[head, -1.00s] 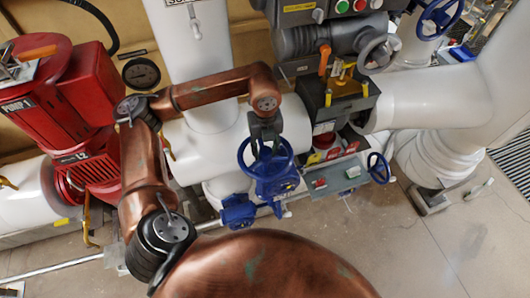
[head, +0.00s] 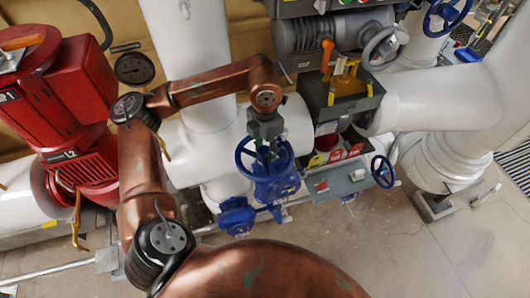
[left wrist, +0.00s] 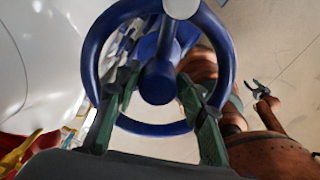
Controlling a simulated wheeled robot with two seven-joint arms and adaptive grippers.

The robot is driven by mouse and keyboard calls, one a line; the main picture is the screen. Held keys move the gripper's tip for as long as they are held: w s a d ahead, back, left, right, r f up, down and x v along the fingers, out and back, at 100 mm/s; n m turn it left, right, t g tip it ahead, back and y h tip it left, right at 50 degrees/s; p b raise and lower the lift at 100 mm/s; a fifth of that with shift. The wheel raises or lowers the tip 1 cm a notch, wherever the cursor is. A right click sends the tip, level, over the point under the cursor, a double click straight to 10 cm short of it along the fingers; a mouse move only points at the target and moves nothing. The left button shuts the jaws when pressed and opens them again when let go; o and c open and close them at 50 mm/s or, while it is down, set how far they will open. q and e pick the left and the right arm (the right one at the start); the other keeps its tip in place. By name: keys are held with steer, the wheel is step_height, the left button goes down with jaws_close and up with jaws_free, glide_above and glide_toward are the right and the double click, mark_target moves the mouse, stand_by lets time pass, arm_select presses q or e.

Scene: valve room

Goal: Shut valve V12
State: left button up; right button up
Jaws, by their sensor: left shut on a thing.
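A blue handwheel (head: 240,162) sits on a blue valve body (head: 277,186) at the middle of the head view. No V12 label is readable. My left gripper (head: 268,150) reaches down onto the wheel from above. In the left wrist view the handwheel (left wrist: 95,45) fills the middle, with its hub (left wrist: 158,83) between my two green fingers (left wrist: 155,118). The fingers are shut on the wheel; the exact contact is partly hidden. My right gripper (left wrist: 262,88) shows small at the right of the left wrist view, its fingers apart and empty.
White pipes (head: 445,98) run behind and right of the valve. A red pump (head: 60,95) stands at left. A second blue handwheel (head: 383,171) is beyond. Floor is clear at lower right.

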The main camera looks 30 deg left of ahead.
arm_select(q)
steer(key=m, duration=0.1)
steer(key=m+b, duration=0.1)
steer(key=m, duration=0.1)
steer(key=f+m+b, duration=0.1)
steer(key=m, duration=0.1)
steer(key=shift+s+f, duration=0.1)
steer(key=shift+s, duration=0.2)
steer(key=m+b, duration=0.1)
steer(key=m, duration=0.3)
steer(key=shift+r, duration=0.2)
steer(key=shift+a, duration=0.1)
steer(key=o, duration=0.9)
steer(key=shift+o, duration=1.1)
steer(key=shift+w, duration=0.15)
steer(key=shift+r, duration=0.2)
